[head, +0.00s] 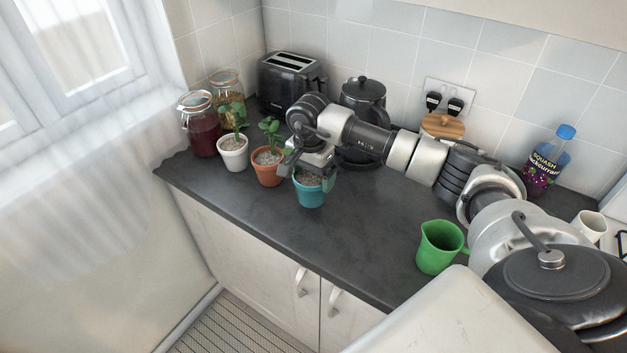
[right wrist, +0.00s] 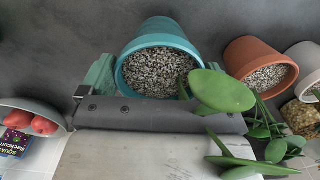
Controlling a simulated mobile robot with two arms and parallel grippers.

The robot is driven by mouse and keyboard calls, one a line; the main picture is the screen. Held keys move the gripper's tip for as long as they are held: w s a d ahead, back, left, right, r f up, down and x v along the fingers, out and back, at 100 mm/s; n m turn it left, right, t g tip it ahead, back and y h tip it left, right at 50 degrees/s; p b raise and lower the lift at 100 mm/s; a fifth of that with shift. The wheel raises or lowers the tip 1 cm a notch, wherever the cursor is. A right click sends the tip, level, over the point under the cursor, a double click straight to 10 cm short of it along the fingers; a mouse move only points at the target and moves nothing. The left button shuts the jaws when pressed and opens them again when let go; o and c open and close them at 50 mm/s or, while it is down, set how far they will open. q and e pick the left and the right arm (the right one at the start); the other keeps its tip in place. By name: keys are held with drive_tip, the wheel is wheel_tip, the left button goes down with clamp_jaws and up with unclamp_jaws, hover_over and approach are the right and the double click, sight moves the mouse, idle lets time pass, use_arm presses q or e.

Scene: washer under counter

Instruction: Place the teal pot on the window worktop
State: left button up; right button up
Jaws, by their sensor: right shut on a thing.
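The teal pot (head: 311,195), filled with pale gravel, is upright at the window end of the dark worktop (head: 300,235), right of the terracotta pot. I cannot tell whether its base touches the worktop. My right gripper (head: 308,174) is shut on the teal pot near its rim, with the hand above it. In the right wrist view the teal pot (right wrist: 158,35) sits between the two fingers, and large green leaves partly cover the view. My left gripper is not in view.
A terracotta pot (head: 267,172) and a white pot (head: 233,158) with plants stand close by on the left, before two jars (head: 201,135). A toaster (head: 287,78) and black kettle (head: 363,97) stand behind. A green jug (head: 438,250) is right; worktop between is clear.

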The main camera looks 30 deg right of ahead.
sight(311, 184)
wheel_tip(311, 184, down, 2)
drive_tip(key=shift+f+p, duration=0.2)
drive_tip(key=shift+p, duration=0.25)
drive_tip(key=shift+f, duration=0.3)
